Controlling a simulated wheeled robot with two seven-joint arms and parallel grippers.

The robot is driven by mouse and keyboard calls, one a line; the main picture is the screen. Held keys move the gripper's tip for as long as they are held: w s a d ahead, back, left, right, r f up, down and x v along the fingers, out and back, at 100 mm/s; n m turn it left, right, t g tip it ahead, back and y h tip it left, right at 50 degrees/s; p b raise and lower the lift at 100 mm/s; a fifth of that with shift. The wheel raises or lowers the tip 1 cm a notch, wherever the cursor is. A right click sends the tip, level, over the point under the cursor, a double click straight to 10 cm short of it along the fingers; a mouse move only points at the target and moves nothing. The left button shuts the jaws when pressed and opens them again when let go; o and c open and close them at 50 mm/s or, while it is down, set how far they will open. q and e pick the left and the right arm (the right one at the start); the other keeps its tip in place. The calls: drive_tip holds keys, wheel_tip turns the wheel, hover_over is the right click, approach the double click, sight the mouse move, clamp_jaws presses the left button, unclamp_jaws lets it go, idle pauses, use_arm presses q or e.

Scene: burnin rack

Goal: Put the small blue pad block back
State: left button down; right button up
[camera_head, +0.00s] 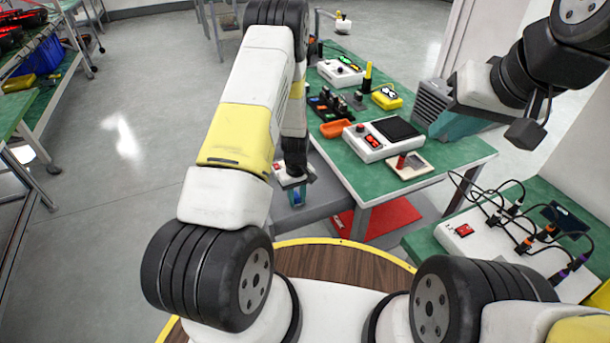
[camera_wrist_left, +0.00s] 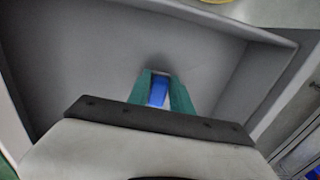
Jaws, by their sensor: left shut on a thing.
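The small blue pad block (camera_wrist_left: 158,91) is between the two teal fingers of my left gripper (camera_wrist_left: 164,90) in the left wrist view. The gripper is shut on it and holds it over a grey walled tray or drawer (camera_wrist_left: 80,60). I cannot tell whether the block touches the tray floor. In the head view my left gripper (camera_head: 296,197) is low beside the green table's near left side, with a little blue showing. My right gripper (camera_head: 455,124) is over the table's right side, seen edge-on, so its finger opening cannot be told.
The green table (camera_head: 440,178) bears a white console with a dark screen (camera_head: 383,138), an orange tray (camera_head: 337,128), a yellow device (camera_head: 386,97) and a small board with a red part (camera_head: 408,165). A cabled white unit (camera_head: 480,238) stands at right. Floor at left is clear.

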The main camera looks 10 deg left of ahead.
use_arm(q)
drive_tip(key=c, duration=1.1)
unclamp_jaws()
drive_tip(key=shift+f, duration=0.1)
drive_tip(key=shift+c, duration=0.2)
wheel_tip(320, 180, up, 12)
wheel_tip(320, 180, up, 13)
drive_tip(key=m+t+h, duration=0.1)
hover_over(297, 197)
drive_tip(key=s, duration=0.2)
drive_tip(key=s+d+r+m+t+h, duration=0.15)
drive_tip(key=s+r, duration=0.35)
drive_tip(key=r, duration=0.7)
drive_tip(key=s+r+m+t, duration=0.2)
drive_tip(key=s+r, duration=0.3)
drive_tip(key=s, duration=0.3)
drive_tip(key=s+r+m+t, duration=0.1)
drive_tip(key=s+r+m, duration=0.2)
drive_tip(key=s+r, duration=0.2)
drive_tip(key=s, duration=0.3)
drive_tip(key=shift+s+r+t, duration=0.2)
drive_tip(key=shift+r+t, duration=0.15)
drive_tip(key=shift+r, duration=0.05)
